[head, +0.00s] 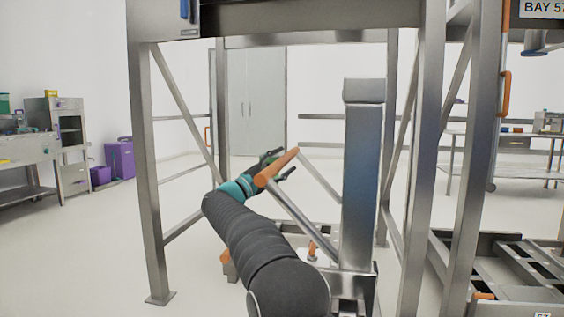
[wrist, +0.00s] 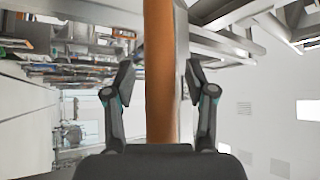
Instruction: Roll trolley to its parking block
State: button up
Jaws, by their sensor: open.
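An upright steel column (head: 360,180) on a low base stands inside a grey steel frame; it looks like the trolley. An orange handle bar (head: 277,168) is joined to it by thin grey struts. My gripper (head: 280,165) is at this bar, partly hidden behind it. In the wrist view the orange bar (wrist: 160,70) runs upright between the two open fingers of my gripper (wrist: 158,85), with gaps on both sides. The fingers are not closed on it. The base is partly hidden by my arm. I cannot pick out the parking block with certainty.
Steel frame legs (head: 152,180) stand left and right of the column. A low dark framework (head: 500,262) lies at the lower right. Purple bins (head: 120,158) and a workbench (head: 35,155) are at the left. The floor at the left is clear.

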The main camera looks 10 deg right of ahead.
jog(key=shift+d, duration=0.1)
grip_shut()
jog(key=shift+w+r, duration=0.15)
